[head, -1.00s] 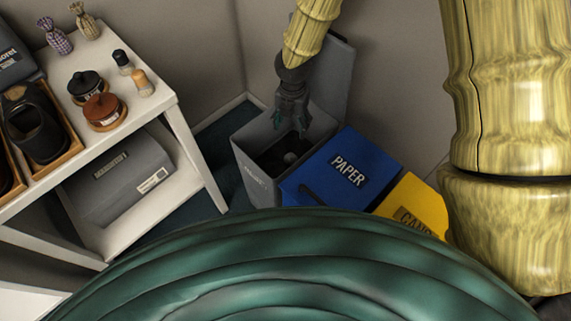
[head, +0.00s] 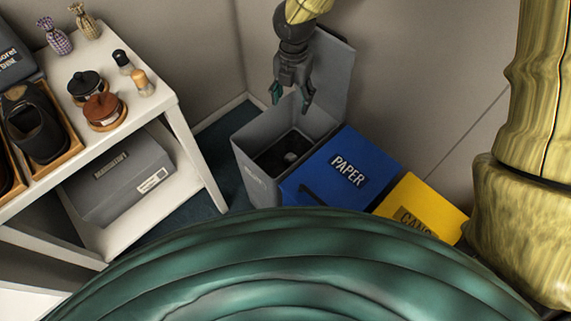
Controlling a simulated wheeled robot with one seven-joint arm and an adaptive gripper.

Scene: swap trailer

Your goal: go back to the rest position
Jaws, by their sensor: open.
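My gripper (head: 291,99) is open and empty in the head view. It hangs from my yellow arm, fingers pointing down, above the open grey bin (head: 253,153). The fingertips appear at about the height of the bin's raised lid and clear of the rim. A small dark object with a lighter top (head: 290,156) shows inside the bin. I cannot tell what it is.
A blue PAPER bin (head: 375,161) and a yellow CANS bin (head: 428,199) stand right of the grey bin. A white shelf (head: 178,118) at left holds shoes, jars and brushes, with a grey box (head: 118,178) below. Walls stand close behind.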

